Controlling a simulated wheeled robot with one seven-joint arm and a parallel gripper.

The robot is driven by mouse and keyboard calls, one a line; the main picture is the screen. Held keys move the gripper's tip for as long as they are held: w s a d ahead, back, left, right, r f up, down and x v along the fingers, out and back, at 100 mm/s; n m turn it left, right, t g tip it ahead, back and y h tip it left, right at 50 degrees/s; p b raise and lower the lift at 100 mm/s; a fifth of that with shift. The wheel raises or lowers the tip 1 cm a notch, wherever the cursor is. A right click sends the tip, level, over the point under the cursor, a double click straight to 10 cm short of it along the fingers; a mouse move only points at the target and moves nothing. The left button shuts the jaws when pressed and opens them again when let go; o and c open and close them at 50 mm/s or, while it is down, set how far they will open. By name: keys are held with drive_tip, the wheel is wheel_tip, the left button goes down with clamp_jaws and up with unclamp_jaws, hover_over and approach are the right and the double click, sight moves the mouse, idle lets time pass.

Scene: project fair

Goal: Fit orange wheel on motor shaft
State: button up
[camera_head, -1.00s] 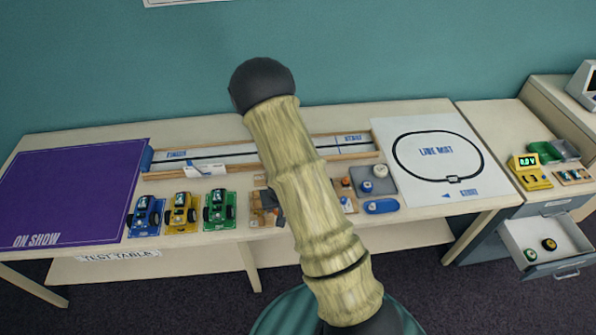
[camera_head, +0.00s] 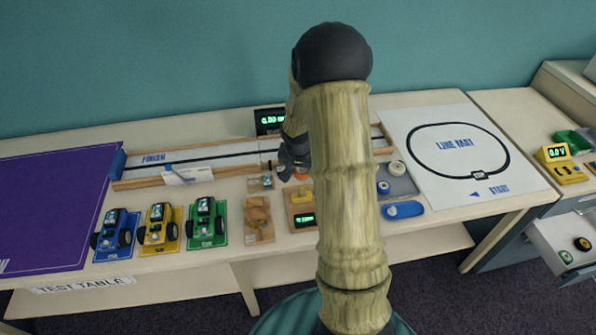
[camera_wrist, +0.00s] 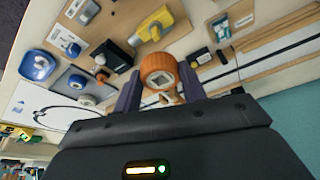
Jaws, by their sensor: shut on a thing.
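The orange wheel (camera_wrist: 157,68) is between the two purple-grey fingers of my gripper (camera_wrist: 161,84) in the wrist view. My gripper is shut on it. In the head view my gripper (camera_head: 293,163) is low over the test table, and only a bit of orange (camera_head: 300,174) shows below it. A yellow block that looks like the motor (camera_wrist: 154,22) is on a wooden stand, just beyond the wheel in the wrist view. It also shows in the head view (camera_head: 298,196). The wheel looks apart from it. I cannot make out the shaft clearly.
Blue (camera_head: 116,235), yellow (camera_head: 159,228) and green (camera_head: 207,222) cars stand at the left. A wooden-railed track (camera_head: 215,160) runs behind. A grey tray (camera_head: 397,182) and blue dish (camera_head: 403,210) are at the right. The line mat (camera_head: 450,185) has free room.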

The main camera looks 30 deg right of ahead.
sight(301, 189)
drive_tip(key=shift+s+r, duration=0.1)
drive_tip(key=shift+w+f+b, duration=0.2)
drive_tip(key=shift+f+b, duration=0.25)
drive_tip(key=shift+f, duration=0.2)
drive_tip(key=shift+s+d+f+b, duration=0.2)
drive_tip(key=shift+f+b, duration=0.35)
drive_tip(key=shift+f, duration=0.1)
drive_tip(key=shift+a+f+b, duration=0.15)
drive_tip(key=shift+f+b, duration=0.25)
drive_tip(key=shift+f, duration=0.1)
drive_tip(key=shift+a+f+b, duration=0.15)
drive_tip(key=shift+f+b, duration=0.25)
drive_tip(key=shift+f, duration=0.1)
drive_tip(key=shift+f+b, duration=0.5)
drive_tip(key=shift+f, duration=0.05)
drive_tip(key=shift+b+x, duration=0.85)
drive_tip(key=shift+b, duration=0.1)
idle(0.8)
drive_tip(key=shift+s+a+f, duration=0.2)
drive_tip(key=shift+s+f, duration=0.05)
drive_tip(key=shift+w+f+b, duration=0.1)
drive_tip(key=shift+f+b, duration=0.25)
drive_tip(key=shift+b, duration=0.2)
